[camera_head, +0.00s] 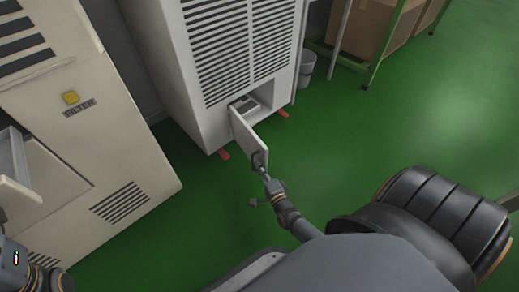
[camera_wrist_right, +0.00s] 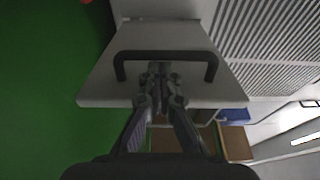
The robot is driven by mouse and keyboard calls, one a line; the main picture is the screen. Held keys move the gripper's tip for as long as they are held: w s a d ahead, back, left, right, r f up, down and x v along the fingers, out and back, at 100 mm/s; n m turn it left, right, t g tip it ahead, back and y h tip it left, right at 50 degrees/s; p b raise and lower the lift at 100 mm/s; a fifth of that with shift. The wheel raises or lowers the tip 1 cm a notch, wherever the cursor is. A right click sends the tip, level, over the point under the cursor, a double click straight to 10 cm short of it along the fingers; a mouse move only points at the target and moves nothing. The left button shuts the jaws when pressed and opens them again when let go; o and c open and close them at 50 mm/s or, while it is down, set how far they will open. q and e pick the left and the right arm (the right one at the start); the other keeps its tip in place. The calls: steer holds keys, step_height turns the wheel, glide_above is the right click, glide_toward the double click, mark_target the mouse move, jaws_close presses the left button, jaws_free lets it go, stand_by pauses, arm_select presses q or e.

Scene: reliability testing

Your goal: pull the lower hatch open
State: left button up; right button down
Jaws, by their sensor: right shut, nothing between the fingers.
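The lower hatch (camera_head: 248,137) is a white panel at the foot of the tall white cabinet (camera_head: 175,75). It stands swung out from its opening, where a grey device (camera_head: 243,104) shows inside. In the right wrist view the hatch (camera_wrist_right: 100,85) fills the upper middle and carries a dark U-shaped handle (camera_wrist_right: 128,58). My right gripper (camera_head: 262,171) is at the hatch's outer end. Its closed fingertips (camera_wrist_right: 160,68) lie within the outline of the handle, just below its bar, with nothing between them. Whether they touch the handle is unclear. My left gripper is out of view.
A beige cabinet (camera_head: 125,160) with a FILTER label and an open drawer (camera_head: 15,165) stands at left. A grey bin (camera_head: 306,68) and a green-framed shelf with cardboard boxes (camera_head: 365,28) are at the back. Green floor (camera_head: 350,130) is clear to the right.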

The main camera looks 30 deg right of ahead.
steer(key=shift+a, duration=0.35)
steer(key=s, duration=1.2)
steer(key=shift+a, duration=0.4)
